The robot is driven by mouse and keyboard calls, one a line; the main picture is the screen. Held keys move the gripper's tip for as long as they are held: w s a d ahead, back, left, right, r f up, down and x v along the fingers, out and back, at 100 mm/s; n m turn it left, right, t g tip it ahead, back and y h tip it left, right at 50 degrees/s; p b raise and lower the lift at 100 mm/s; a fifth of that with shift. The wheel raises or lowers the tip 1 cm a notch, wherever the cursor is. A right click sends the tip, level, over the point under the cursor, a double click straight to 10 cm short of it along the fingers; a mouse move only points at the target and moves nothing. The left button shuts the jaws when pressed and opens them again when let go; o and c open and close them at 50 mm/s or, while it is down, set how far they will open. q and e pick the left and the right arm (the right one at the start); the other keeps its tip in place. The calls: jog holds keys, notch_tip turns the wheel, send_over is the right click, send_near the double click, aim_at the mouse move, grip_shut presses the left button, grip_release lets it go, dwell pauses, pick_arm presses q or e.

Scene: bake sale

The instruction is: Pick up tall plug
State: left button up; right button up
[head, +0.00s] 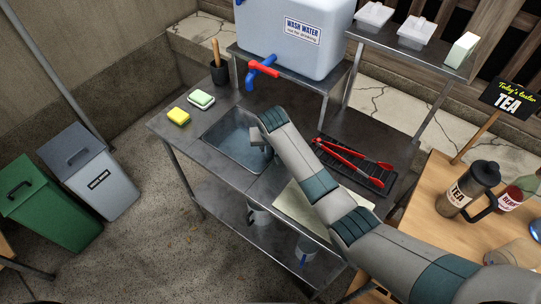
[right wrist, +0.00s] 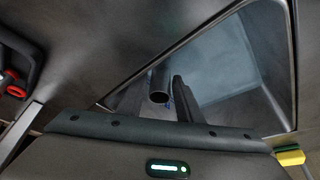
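A dark hollow tube (right wrist: 160,82), which looks like the tall plug, shows in the right wrist view with its open end toward the camera. It stands in the steel sink (head: 220,153); the sink's inside also fills the middle of the right wrist view (right wrist: 245,75). My right gripper (head: 258,138) is over the sink, pointing down into it. In the right wrist view its fingers (right wrist: 157,103) are apart on either side of the tube, with a gap seen at the right finger. In the head view my arm hides the tube. My left gripper is not in view.
A yellow sponge (head: 178,117) and a green-white sponge (head: 201,99) lie left of the sink. The wash water tank's red and blue tap (head: 262,69) hangs behind it. Red tongs (head: 350,156) lie on a black rack (head: 376,180) to the right.

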grip_shut()
jog(key=shift+r+b, duration=1.15)
jog(key=shift+r, duration=3.9)
